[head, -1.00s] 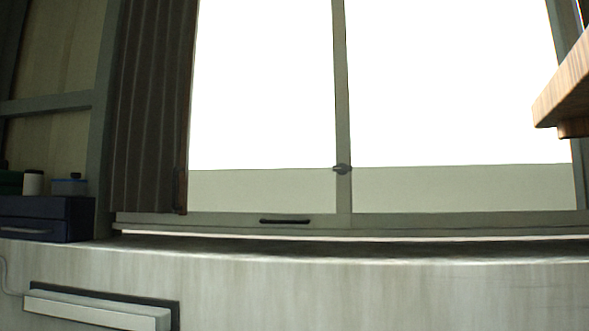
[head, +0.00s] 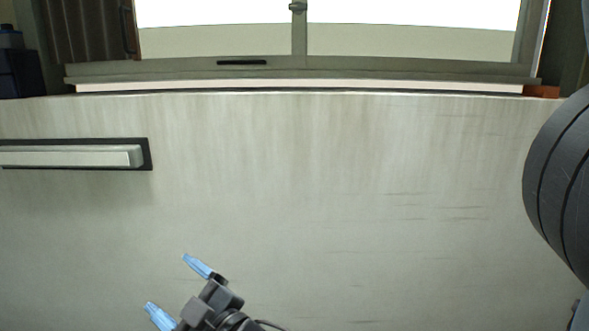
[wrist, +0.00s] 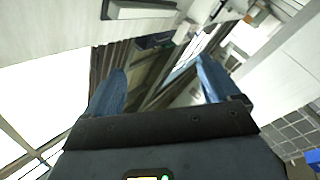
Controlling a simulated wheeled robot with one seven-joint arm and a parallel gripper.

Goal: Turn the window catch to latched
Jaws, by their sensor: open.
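The window catch (head: 297,7) is a small grey piece on the upright bar in the middle of the window (head: 299,42), at the top edge of the head view. Which way its lever points is too small to tell. My gripper (head: 170,287) is at the bottom of the head view, well below the catch and to its left, with its blue fingertips apart and nothing between them. In the wrist view the two blue fingers (wrist: 163,88) are also spread and empty. I cannot make out the catch in the wrist view.
A black handle (head: 242,62) sits on the window's lower rail, above the sill. A pale wall fixture (head: 75,155) sticks out at left. A dark curtain (head: 85,30) hangs left of the window. The wall (head: 330,190) below the window is clear.

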